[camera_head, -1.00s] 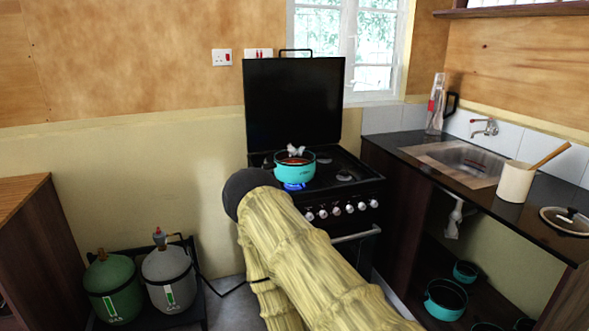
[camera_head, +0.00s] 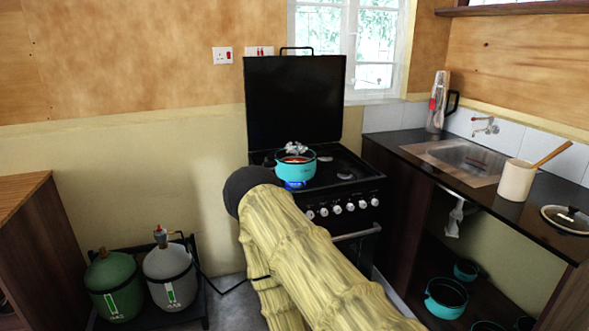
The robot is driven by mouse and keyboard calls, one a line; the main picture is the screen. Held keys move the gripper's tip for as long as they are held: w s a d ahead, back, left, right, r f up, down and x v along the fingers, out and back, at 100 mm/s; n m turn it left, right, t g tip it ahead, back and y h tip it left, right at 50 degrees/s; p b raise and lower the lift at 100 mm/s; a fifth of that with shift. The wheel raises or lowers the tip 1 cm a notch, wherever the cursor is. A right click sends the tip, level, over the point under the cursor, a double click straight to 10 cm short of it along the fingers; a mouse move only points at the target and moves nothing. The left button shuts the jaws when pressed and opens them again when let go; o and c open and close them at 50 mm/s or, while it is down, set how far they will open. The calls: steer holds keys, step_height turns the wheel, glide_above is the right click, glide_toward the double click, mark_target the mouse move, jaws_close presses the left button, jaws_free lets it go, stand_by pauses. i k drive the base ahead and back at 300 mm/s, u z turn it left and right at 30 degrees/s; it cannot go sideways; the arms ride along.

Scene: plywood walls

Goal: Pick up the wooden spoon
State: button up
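The wooden spoon (camera_head: 552,154) leans in a cream cylindrical holder (camera_head: 516,181) on the dark counter at the right. Its handle sticks out up and to the right, and its lower part is hidden inside the holder. My arm, with a bamboo-like surface, rises from the bottom middle toward the stove. The fingers of my gripper do not show in this view. The spoon stands well to the right of the visible part of my arm.
A turquoise pot (camera_head: 296,168) sits over a blue flame on the black stove (camera_head: 350,190). A sink (camera_head: 462,158), a glass lid (camera_head: 567,219) and a bottle-like item (camera_head: 438,102) are on the counter. Gas cylinders (camera_head: 170,275) stand at lower left.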

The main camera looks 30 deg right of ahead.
mark_target(569, 144)
steer(key=z, duration=2.4)
